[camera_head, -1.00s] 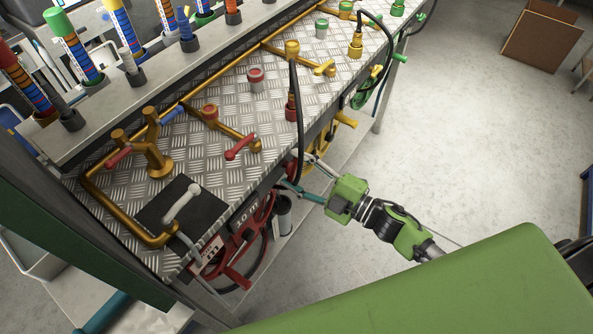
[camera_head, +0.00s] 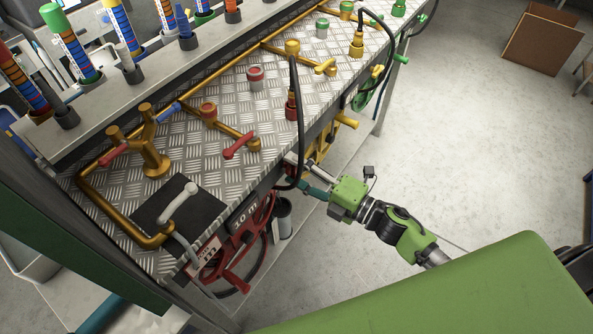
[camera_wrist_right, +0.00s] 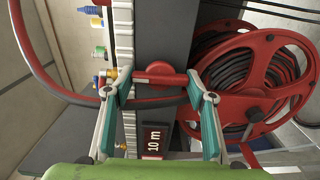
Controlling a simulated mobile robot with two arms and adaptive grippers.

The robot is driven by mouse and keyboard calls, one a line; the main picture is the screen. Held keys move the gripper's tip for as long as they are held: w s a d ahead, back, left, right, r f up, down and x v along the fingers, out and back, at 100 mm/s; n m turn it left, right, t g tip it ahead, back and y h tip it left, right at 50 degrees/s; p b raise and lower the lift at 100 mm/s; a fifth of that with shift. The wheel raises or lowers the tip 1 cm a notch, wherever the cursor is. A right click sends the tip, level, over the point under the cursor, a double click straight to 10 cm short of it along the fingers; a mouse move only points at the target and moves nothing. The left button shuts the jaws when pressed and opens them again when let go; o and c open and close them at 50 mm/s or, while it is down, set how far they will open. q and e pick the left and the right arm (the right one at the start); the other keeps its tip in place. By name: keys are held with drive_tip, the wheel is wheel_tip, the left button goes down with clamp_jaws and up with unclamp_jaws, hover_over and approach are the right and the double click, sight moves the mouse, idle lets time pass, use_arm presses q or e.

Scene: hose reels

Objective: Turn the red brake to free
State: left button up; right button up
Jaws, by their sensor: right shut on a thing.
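My right gripper (camera_wrist_right: 158,88) is shut on the brake, one finger at each end of the bar. In the head view the right gripper (camera_head: 298,178) reaches under the bench's front edge, and the brake is hidden there. My left gripper is not in view.
A dark hose (camera_head: 299,120) hangs over the bench edge close to the right gripper. The metal bench top (camera_head: 220,180) carries brass pipes and red-handled valves.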

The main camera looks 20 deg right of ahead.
idle(0.3)
drive_tip(key=o, duration=1.1)
drive_tip(key=v, duration=1.2)
